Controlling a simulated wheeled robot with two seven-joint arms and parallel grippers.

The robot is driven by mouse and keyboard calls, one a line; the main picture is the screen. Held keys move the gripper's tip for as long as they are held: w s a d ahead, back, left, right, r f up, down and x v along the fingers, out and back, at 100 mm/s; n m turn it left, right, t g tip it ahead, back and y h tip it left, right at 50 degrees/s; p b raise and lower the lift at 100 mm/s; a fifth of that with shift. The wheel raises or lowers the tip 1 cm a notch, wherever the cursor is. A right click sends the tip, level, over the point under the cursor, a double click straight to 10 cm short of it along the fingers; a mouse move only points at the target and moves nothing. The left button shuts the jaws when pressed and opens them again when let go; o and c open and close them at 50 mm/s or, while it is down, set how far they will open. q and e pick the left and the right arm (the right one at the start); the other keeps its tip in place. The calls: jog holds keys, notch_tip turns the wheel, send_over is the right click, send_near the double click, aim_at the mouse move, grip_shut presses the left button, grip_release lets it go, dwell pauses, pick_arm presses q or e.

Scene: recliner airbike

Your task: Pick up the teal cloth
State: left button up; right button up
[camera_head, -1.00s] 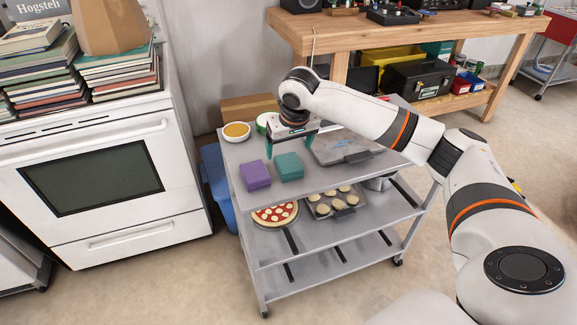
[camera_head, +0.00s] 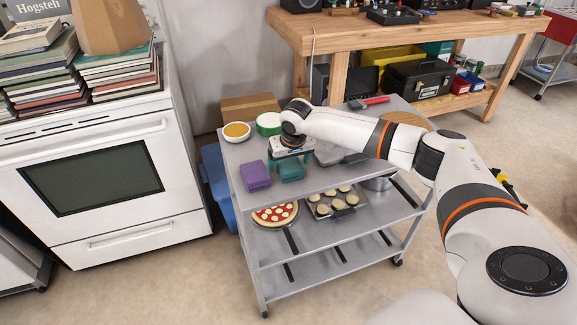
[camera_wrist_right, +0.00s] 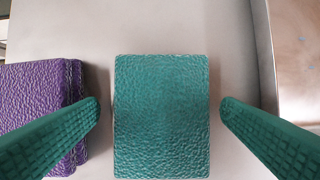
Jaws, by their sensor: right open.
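The teal cloth (camera_head: 290,171) lies folded on the top shelf of the grey cart, right of the folded purple cloth (camera_head: 255,175). My right gripper (camera_head: 291,165) is over the teal cloth. In the right wrist view the teal cloth (camera_wrist_right: 162,115) sits between the two open green fingers of the right gripper (camera_wrist_right: 160,108), with a gap on each side. The left finger overlaps the purple cloth (camera_wrist_right: 30,90) in that view. My left gripper is not in view.
On the cart top (camera_head: 240,155) stand a bowl of orange-yellow contents (camera_head: 236,130), a green-rimmed bowl (camera_head: 268,123) and a metal tray (camera_head: 328,155) right of the gripper. The shelf below holds a pizza (camera_head: 276,214) and a tray of pale rounds (camera_head: 336,203).

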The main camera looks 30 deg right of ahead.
aim_at(289, 163)
jog(key=shift+f, duration=0.25)
jog(key=shift+f+p, duration=0.25)
jog(key=shift+p, duration=0.2)
dwell(0.5)
jog(key=c, duration=1.1)
jog(key=shift+o, duration=0.2)
jog(key=shift+d+r+b, duration=0.1)
jog(key=shift+r+b, duration=0.05)
jog(key=shift+b, duration=0.65)
notch_tip(289, 163, up, 10)
jog(key=shift+r+p, duration=0.15)
jog(key=shift+p, duration=0.15)
